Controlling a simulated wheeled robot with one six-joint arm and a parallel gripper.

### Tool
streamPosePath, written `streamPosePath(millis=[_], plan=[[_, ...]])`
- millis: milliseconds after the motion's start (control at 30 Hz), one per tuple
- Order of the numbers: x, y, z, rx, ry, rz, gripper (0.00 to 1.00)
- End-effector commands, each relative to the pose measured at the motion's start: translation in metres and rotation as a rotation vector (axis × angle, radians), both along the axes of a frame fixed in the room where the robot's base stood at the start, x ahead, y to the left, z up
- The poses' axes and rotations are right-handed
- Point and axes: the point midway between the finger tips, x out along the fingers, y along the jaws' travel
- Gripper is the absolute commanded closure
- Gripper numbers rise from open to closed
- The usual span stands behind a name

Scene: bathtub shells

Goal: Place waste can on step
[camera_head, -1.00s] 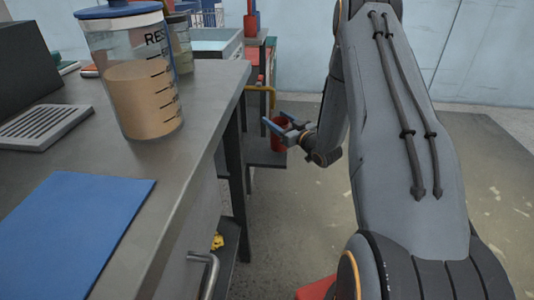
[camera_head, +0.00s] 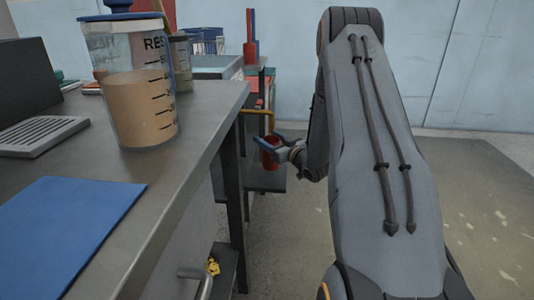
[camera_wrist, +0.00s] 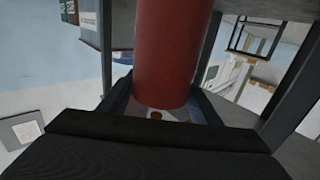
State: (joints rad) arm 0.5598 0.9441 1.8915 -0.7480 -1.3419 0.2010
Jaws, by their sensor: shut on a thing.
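The waste can is a small red cylinder (camera_head: 270,158), partly hidden by my gripper (camera_head: 273,146) in the head view. My gripper is shut on it, and the can looks upright. In the wrist view the red can (camera_wrist: 172,50) stands between the two fingers (camera_wrist: 165,100) and fills the upper middle. A dark flat surface, seemingly the step (camera_head: 266,183), lies just below the can, beyond the near bench. I cannot tell whether the can touches it.
A grey bench (camera_head: 190,110) fills the left, with a large jar (camera_head: 135,105), a blue mat (camera_head: 65,235) and a dark-grey device (camera_head: 30,90). Open floor (camera_head: 470,200) lies to the right.

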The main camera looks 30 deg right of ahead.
Motion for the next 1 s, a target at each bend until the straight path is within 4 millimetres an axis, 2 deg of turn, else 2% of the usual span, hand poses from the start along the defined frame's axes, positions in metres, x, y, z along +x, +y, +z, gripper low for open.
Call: streamPosePath(millis=[333,700,733,800,833,1000], plan=[[0.000,0.000,-0.040,0.000,-0.001,0.000,0.81],[0.000,0.000,-0.043,-0.001,-0.002,0.000,0.81],[0.000,0.000,-0.042,-0.001,-0.001,0.000,0.38],[0.000,0.000,-0.042,-0.001,-0.001,0.000,0.26],[0.000,0.000,-0.042,-0.001,-0.001,0.000,0.24],[0.000,0.000,-0.042,-0.001,-0.001,0.000,0.24]])
